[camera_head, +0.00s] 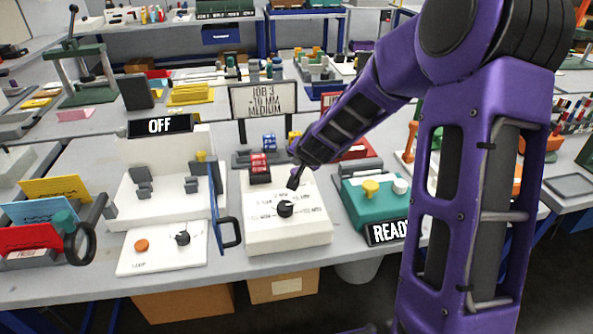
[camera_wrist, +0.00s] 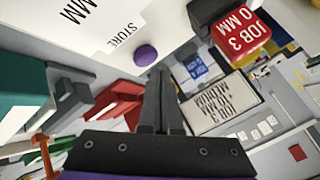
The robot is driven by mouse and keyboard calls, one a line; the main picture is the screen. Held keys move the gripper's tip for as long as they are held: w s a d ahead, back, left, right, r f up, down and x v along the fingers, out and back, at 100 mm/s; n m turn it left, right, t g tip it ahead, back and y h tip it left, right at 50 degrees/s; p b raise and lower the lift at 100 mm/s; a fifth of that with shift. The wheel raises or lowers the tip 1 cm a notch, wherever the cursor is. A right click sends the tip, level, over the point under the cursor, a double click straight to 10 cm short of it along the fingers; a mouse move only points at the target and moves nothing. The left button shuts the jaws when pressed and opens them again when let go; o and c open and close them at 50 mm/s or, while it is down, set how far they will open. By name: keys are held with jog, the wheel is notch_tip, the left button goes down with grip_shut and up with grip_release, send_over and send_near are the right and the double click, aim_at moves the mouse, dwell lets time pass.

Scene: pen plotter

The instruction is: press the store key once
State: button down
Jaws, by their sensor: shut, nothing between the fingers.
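The store key is a round purple button (camera_wrist: 146,55) beside the printed word STORE on a white panel, seen in the wrist view. In the head view I cannot make it out; my gripper covers that part of the white box (camera_head: 262,238). My gripper (camera_head: 293,182) is shut and empty, pointing down over the back right of this box. In the wrist view its fingertips (camera_wrist: 160,72) appear just beside the purple button; whether they touch it I cannot tell. A black dial (camera_head: 285,208) with printed marks sits on the box top.
A sign (camera_head: 264,100) reads JOB 3, +10 MM, MEDIUM. A green unit (camera_head: 368,212) with a READY sign stands right. A blue-handled machine with an OFF sign (camera_head: 160,125) stands left.

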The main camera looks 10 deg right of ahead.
dwell(0.4)
jog(key=shift+f, duration=0.45)
jog(key=shift+f, duration=0.45)
dwell(0.5)
dwell(0.4)
jog(key=shift+r+p, duration=0.55)
jog(key=shift+r, duration=0.35)
jog(key=shift+r+p, duration=1.75)
jog(key=shift+r, duration=0.8)
